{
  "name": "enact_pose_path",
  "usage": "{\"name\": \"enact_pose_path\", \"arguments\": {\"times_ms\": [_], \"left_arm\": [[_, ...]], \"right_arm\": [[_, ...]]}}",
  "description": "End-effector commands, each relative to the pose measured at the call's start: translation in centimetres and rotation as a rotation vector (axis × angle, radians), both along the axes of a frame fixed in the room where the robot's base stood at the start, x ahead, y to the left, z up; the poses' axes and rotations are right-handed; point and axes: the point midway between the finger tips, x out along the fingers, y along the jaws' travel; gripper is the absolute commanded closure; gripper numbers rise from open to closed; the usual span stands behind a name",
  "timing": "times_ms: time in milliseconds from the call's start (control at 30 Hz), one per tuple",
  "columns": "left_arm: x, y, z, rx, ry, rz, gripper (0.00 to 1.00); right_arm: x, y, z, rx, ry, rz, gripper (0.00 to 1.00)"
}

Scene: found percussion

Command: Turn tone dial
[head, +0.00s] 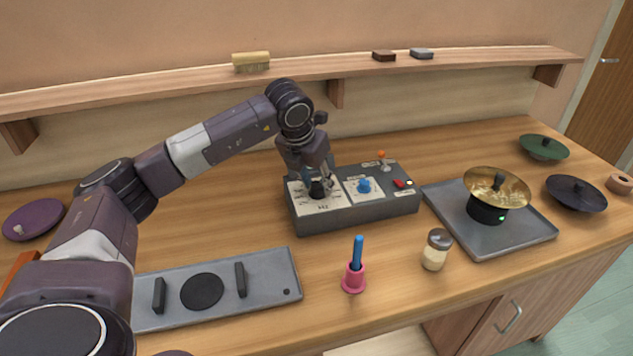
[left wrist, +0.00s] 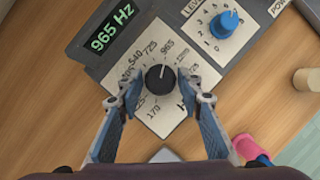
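The tone dial (head: 317,188) is a black knob on a white scale plate at the left of a grey control box (head: 367,210). In the left wrist view the tone dial (left wrist: 160,78) has a white pointer line aimed near the 965 mark. A green display (left wrist: 112,29) reads 965 Hz. My left gripper (head: 321,178) is over the dial, pointing down. In the left wrist view its fingers (left wrist: 160,90) stand apart on either side of the knob, with narrow gaps seeming to show. Part of the scale is hidden behind the fingers. My right gripper is not in view.
A blue level dial (head: 364,186) sits right of the tone dial, with an orange-tipped lever (head: 382,156) and red switch (head: 399,184) beyond. A pink holder (head: 353,278), shaker (head: 437,249), metal plate (head: 202,291) and tray with gold cymbal (head: 497,187) stand around. Table behind the box is clear.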

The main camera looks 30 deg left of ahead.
Motion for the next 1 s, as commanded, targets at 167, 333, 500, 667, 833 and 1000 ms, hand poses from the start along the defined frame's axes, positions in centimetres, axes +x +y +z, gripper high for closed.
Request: {"name": "enact_pose_path", "arguments": {"times_ms": [167,333,500,667,833,1000], "left_arm": [[0.0,0.0,0.0,0.0,0.0,0.0,0.89],[0.0,0.0,0.1,0.0,-0.001,-0.001,0.98],[0.0,0.1,0.0,0.0,-0.001,-0.029,0.98],[0.0,0.2,0.0,-0.001,-0.001,-0.103,0.98],[0.0,0.2,0.0,0.0,-0.002,-0.219,0.98],[0.1,0.3,0.1,-0.001,-0.003,-0.336,0.98]], "right_arm": [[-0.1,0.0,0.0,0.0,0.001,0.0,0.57],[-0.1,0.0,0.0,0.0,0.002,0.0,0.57],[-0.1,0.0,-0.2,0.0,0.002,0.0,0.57],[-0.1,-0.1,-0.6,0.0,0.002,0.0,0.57],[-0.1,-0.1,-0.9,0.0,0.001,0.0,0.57],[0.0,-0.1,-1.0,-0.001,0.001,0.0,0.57]]}}
